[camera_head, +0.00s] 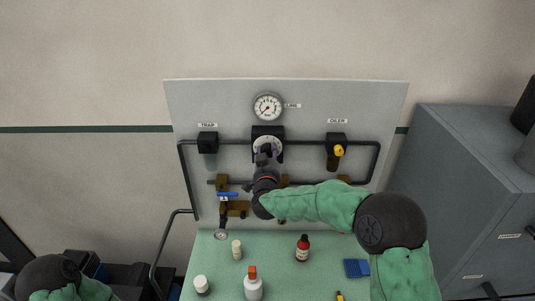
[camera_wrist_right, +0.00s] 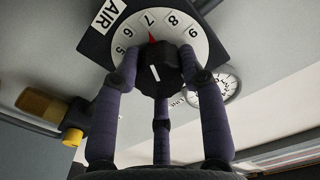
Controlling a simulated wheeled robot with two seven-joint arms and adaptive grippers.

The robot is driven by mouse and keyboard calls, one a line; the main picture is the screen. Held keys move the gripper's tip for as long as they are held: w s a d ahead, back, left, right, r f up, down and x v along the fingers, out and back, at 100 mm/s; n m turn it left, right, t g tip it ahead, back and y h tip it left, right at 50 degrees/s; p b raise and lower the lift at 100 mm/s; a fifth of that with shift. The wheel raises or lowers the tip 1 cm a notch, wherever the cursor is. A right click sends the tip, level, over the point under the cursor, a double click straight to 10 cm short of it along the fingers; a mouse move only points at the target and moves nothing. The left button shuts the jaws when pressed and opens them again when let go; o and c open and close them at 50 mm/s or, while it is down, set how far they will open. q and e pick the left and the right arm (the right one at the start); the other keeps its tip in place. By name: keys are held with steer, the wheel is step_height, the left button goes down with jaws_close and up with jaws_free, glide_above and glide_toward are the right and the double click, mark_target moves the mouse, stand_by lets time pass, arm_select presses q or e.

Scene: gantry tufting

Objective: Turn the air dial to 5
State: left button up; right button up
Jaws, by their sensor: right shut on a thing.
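The air dial (camera_head: 278,143) is on the grey panel's middle, a white numbered face on a black square plate. In the right wrist view the dial face (camera_wrist_right: 189,35) carries an AIR label and shows 5 to 9. A red pointer (camera_wrist_right: 152,39) is by the 7. The black knob (camera_wrist_right: 158,72) has a white line on it. My right gripper (camera_head: 266,153) is at the dial and hides the knob in the head view. In the right wrist view its fingers (camera_wrist_right: 158,75) are closed around the knob. My left arm is at bottom left; its gripper is out of view.
A round line gauge (camera_head: 267,107) is above the dial. The trap (camera_head: 208,143) is left, the oiler (camera_head: 337,143) with a yellow knob right. Black pipes and a blue-handled valve (camera_head: 228,194) are below. Bottles and a blue block (camera_head: 357,268) stand on the green bench (camera_head: 325,280).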

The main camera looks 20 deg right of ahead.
steer(key=n+p, duration=0.2)
steer(key=n, duration=0.4)
steer(key=n+p, duration=0.2)
steer(key=n, duration=0.3)
stand_by(0.6)
steer(key=o, duration=1.1)
steer(key=shift+o, duration=0.2)
steer(key=v, duration=1.2)
steer(key=shift+f, duration=0.1)
